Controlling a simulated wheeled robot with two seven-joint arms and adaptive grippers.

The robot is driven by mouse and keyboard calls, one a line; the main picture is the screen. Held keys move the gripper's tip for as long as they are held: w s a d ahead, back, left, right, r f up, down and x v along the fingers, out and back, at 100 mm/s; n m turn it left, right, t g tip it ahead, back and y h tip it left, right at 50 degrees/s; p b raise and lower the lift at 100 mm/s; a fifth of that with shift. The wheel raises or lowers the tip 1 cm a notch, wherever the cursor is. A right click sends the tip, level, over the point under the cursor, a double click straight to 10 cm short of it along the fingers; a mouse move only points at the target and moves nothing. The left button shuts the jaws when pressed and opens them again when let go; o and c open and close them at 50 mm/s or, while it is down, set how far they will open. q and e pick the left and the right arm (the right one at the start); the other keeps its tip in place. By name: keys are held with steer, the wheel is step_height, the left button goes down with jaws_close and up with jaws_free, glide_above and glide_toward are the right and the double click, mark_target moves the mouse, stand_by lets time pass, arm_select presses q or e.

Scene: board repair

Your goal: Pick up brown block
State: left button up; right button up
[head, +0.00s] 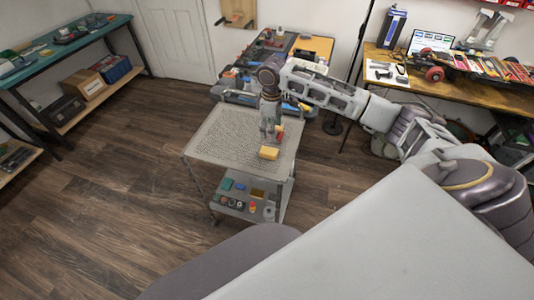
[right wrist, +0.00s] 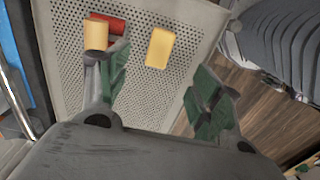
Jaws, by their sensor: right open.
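My right gripper (head: 269,137) is open above the grey perforated cart top (head: 220,137). In the right wrist view its green-padded fingers (right wrist: 160,75) are spread with nothing between them. A yellow block (head: 268,153) lies on the cart top just in front of the gripper; it also shows in the right wrist view (right wrist: 160,47), beyond the gap between the fingers. A tan piece (right wrist: 96,36) and a red piece (right wrist: 112,22) lie beside the left finger, partly hidden by it. No block on the cart top looks clearly brown. My left gripper is out of view.
The cart's lower shelf holds several small items, including a teal one (head: 226,184) and a brownish-yellow one (head: 258,193). A cluttered workbench (head: 318,50) stands behind the cart. A wooden desk (head: 455,87) is at the right. The cart top's left half is clear.

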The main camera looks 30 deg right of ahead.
glide_above(270, 151)
step_height(270, 151, down, 8)
steer(key=shift+s+d+r, duration=0.1)
steer(key=shift+d, duration=0.05)
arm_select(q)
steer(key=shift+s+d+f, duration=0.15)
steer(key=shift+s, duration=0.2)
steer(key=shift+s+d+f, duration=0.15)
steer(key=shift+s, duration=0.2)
arm_select(e)
steer(key=shift+f, duration=0.45)
steer(key=shift+f, duration=0.1)
steer(key=shift+f+b, duration=0.4)
steer(key=shift+f, duration=2.1)
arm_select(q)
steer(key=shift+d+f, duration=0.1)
arm_select(e)
steer(key=shift+c, duration=0.5)
steer(key=c, duration=1)
